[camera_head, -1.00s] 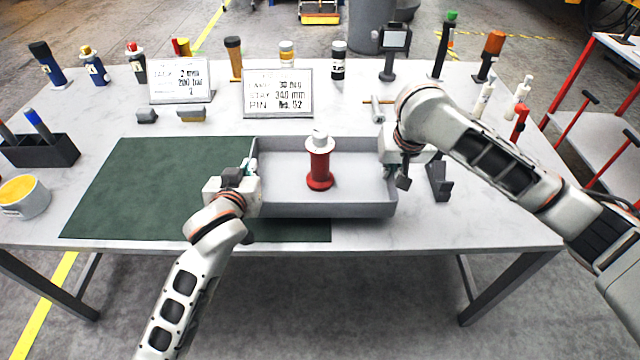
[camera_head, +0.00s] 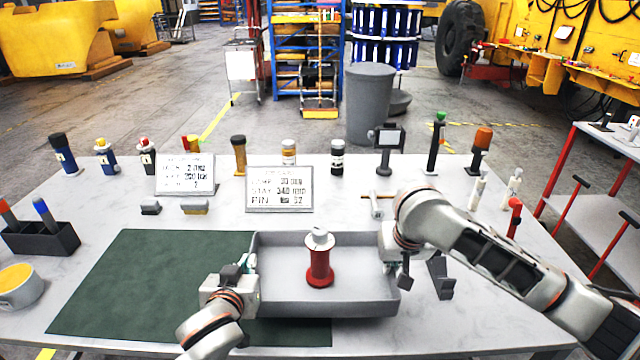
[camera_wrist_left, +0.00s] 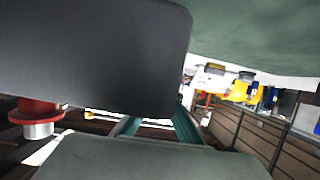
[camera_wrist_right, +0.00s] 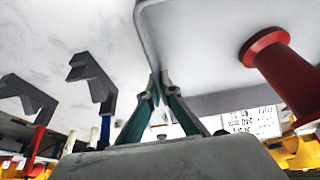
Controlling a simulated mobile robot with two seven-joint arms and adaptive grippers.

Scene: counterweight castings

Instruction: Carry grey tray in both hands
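The grey tray (camera_head: 345,303) is an open, shallow box at the middle front of the table, over the right part of the green mat. A shadow lies below its front wall; I cannot tell its exact height. A red spool-shaped piece with a white top (camera_head: 319,262) stands upright in it. My left gripper (camera_head: 248,266) is shut on the tray's left wall, which fills much of the left wrist view (camera_wrist_left: 90,55). My right gripper (camera_head: 388,254) is shut on the right wall; its fingers meet at the tray edge in the right wrist view (camera_wrist_right: 158,88).
The green mat (camera_head: 130,285) lies left of the tray. Two sign boards (camera_head: 280,190) and several bottles stand behind. A dark bracket (camera_head: 440,278) stands close right of my right gripper. A black pen holder (camera_head: 42,240) and a yellow-filled cup (camera_head: 18,287) are far left.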

